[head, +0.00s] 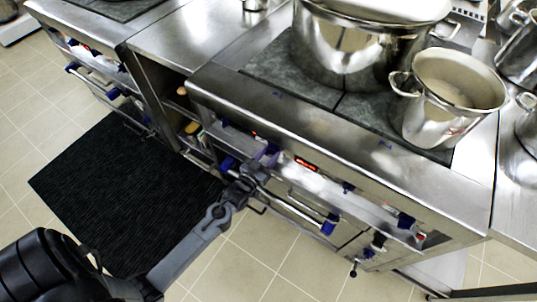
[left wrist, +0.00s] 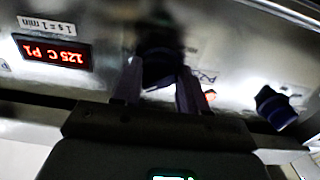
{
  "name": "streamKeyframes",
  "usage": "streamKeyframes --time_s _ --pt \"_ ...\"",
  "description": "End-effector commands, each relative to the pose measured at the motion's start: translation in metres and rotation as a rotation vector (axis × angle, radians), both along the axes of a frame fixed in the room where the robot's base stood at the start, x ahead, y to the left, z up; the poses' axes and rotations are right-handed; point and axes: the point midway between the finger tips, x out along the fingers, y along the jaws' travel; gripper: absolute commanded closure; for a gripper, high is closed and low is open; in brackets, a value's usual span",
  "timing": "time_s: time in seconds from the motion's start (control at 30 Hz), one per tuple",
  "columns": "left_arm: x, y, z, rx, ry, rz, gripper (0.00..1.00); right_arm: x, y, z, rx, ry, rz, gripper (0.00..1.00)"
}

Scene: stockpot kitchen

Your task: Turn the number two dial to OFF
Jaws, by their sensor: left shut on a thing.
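My left gripper (head: 264,156) is at the front control panel of the stove, left of the red-lit display (head: 306,164). In the left wrist view its two fingers (left wrist: 158,88) stand either side of a dark blue dial (left wrist: 160,62) and are shut on it. The dial's pointer and markings are mostly hidden by the fingers and shadow. No number label for it is readable, so I cannot tell its setting. A second blue dial (left wrist: 275,106) is to the right in the left wrist view, apart from the gripper. My right gripper is not in view.
The lit display (left wrist: 52,52) appears upside down in the left wrist view. More blue dials (head: 405,220) and handles sit along the stove front. A large pot (head: 345,60) and a smaller pot (head: 440,115) stand on top. A black mat (head: 115,190) lies on the floor.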

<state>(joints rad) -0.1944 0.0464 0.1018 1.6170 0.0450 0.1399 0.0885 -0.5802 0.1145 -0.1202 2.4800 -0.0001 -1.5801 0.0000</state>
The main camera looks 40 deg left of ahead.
Motion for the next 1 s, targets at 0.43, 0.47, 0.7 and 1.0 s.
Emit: streamKeyframes --time_s 0.43,0.47,0.7,1.0 --pt "0.000 0.000 0.005 -0.265 -0.035 0.002 0.88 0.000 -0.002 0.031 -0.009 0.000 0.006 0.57" --pt "0.000 0.000 0.004 -0.292 -0.038 0.002 0.88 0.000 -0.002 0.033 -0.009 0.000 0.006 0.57" --pt "0.000 -0.001 0.004 -0.517 -0.071 0.002 0.88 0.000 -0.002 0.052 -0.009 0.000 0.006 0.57" --pt "0.001 -0.002 0.003 -0.761 -0.104 0.001 0.88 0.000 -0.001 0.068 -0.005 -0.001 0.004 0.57"
